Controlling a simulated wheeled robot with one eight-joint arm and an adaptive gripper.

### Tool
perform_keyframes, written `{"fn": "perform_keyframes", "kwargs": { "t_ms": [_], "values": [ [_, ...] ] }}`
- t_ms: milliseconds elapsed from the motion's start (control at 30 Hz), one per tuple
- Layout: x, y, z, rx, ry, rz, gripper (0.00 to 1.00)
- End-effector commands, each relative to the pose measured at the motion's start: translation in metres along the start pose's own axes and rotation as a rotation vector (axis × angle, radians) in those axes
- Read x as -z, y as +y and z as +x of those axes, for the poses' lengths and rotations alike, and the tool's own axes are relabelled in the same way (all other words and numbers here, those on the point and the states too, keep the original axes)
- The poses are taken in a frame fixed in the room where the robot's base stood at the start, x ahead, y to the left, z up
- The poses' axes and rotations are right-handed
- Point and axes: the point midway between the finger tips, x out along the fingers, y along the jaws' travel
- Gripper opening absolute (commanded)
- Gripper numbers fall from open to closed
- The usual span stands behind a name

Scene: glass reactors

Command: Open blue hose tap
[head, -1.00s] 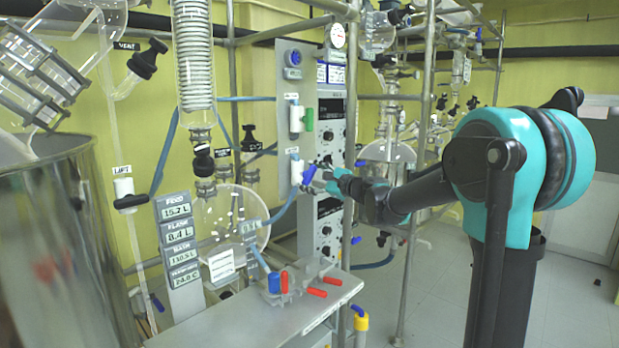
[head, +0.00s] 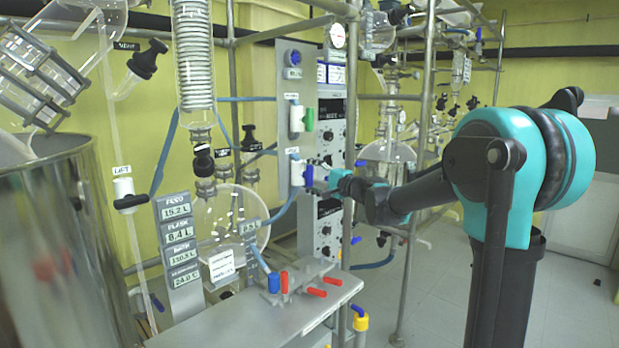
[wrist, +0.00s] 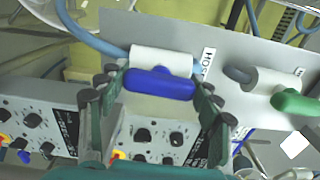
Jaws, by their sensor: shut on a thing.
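The blue hose tap has a white body (wrist: 162,60) and a blue lever handle (wrist: 160,84) on a grey panel, with a label reading "HOSE" beside it in the wrist view. In the head view its white body (head: 297,172) sits low on the panel, with the blue handle (head: 309,177) mostly hidden by my gripper. My gripper (head: 320,178) reaches it from the right. In the wrist view my gripper's fingers (wrist: 159,88) are shut on the handle, one at each end. The handle lies parallel to the white body there. A blue hose (wrist: 88,35) joins the body.
A green-handled tap (head: 308,120) is above on the same panel; its green handle also shows in the wrist view (wrist: 298,104). Instrument boxes with knobs (wrist: 155,135) stand behind. A bench with red and blue handles (head: 285,282) is below. Metal posts (head: 350,130) stand close to my arm.

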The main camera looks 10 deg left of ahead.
Motion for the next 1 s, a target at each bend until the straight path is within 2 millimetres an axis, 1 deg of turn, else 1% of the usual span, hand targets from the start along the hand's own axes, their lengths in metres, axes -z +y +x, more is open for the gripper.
{"fn": "perform_keyframes", "kwargs": {
  "t_ms": [500, 533, 667, 700, 1000],
  "values": [
    [-0.0008, 0.0009, -0.0004, -0.001, -0.001, -0.020, 0.35],
    [-0.0008, 0.0009, -0.0004, -0.001, -0.001, -0.020, 0.67],
    [-0.0007, 0.0007, -0.0003, -0.001, -0.001, -0.020, 0.83],
    [-0.0006, 0.0006, -0.0003, -0.001, -0.001, -0.020, 0.86],
    [-0.0002, 0.0003, -0.0008, 0.000, 0.000, -0.019, 0.86]
  ]
}}
